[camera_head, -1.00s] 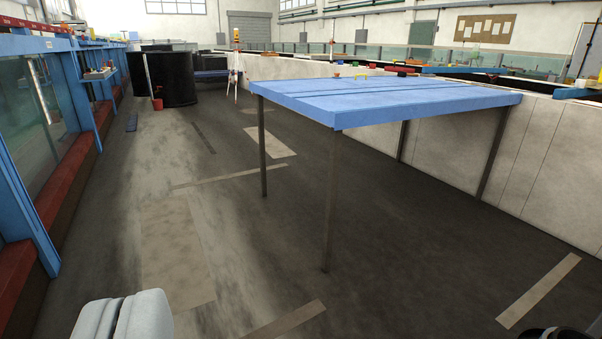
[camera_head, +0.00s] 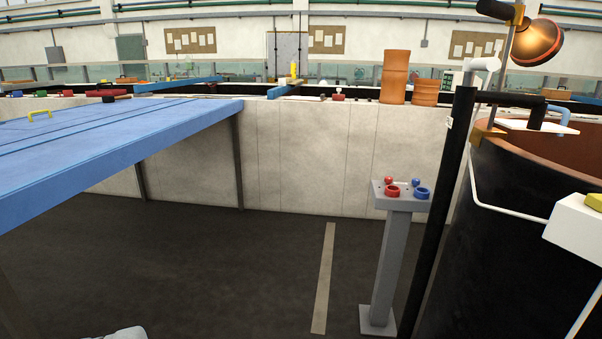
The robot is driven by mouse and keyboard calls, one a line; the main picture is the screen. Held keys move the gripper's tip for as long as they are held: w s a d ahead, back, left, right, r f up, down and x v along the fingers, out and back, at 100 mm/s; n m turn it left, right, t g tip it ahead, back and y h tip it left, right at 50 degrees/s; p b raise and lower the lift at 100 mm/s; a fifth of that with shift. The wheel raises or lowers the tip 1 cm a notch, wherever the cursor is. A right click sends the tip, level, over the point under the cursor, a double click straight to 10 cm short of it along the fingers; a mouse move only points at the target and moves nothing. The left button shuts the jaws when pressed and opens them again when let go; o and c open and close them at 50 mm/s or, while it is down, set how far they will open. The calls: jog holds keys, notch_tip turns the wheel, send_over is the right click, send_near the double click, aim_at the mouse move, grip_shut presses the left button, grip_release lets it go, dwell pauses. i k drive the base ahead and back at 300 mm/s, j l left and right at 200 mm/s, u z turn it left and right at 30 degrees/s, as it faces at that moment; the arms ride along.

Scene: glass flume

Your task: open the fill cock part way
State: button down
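No part that I can surely tell as the fill cock shows. At the right, a large dark round tank (camera_head: 500,240) with a reddish-brown inside carries pipework at its rim. A dark horizontal pipe (camera_head: 510,99) runs from a tall black post (camera_head: 445,200) towards the tank, and a short blue bent pipe (camera_head: 565,118) shows beside it. Whether a cock is among these fittings I cannot tell. My gripper does not show; only a pale grey sliver, which seems part of my own body, is at the bottom left.
A grey pedestal (camera_head: 391,260) with red and blue rings and balls stands left of the post. A blue-topped table (camera_head: 110,140) fills the left. A low pale wall (camera_head: 290,150) runs behind, with terracotta pots (camera_head: 395,75) on it. Dark floor (camera_head: 220,270) between is clear.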

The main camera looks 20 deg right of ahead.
aim_at(472, 66)
jog(key=i+z, duration=0.25)
jog(key=z, duration=0.2)
jog(key=i+j+z, duration=0.1)
jog(key=z, duration=0.3)
jog(key=i+j+z, duration=0.25)
jog(key=z, duration=0.2)
jog(key=i+j+z, duration=0.25)
jog(key=z, duration=0.2)
jog(key=i+j+z, duration=0.25)
jog(key=k+j, duration=0.05)
